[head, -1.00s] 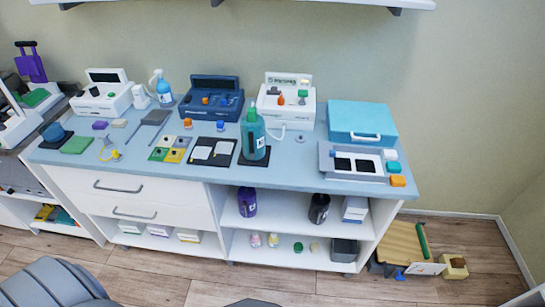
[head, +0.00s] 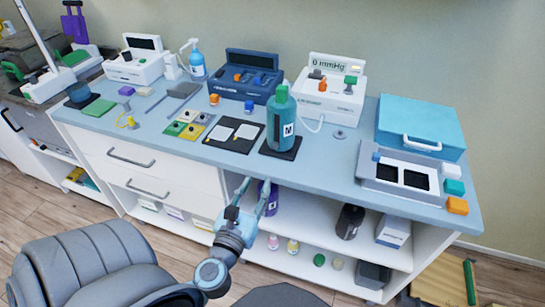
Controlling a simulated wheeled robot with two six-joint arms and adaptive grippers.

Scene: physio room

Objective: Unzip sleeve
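No sleeve with a clearly visible zip can be made out. A teal-green, bottle-shaped upright object (head: 281,119) with a white label marked M stands on a dark pad (head: 283,148) near the counter's front edge; whether it is or wears the sleeve, I cannot tell. My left gripper (head: 254,190) is in front of the cabinet, below the counter edge and below the green object. Its two fingers are spread, point up and hold nothing. They partly cover a purple bottle (head: 271,203) on the shelf behind. My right gripper is not in view.
A white pump unit (head: 332,98) reading 0 mmHg and a blue unit (head: 252,87) stand behind. A black mat (head: 234,134) with two white cards lies left of the green object. A turquoise case (head: 420,121) and grey tray (head: 372,177) stand right.

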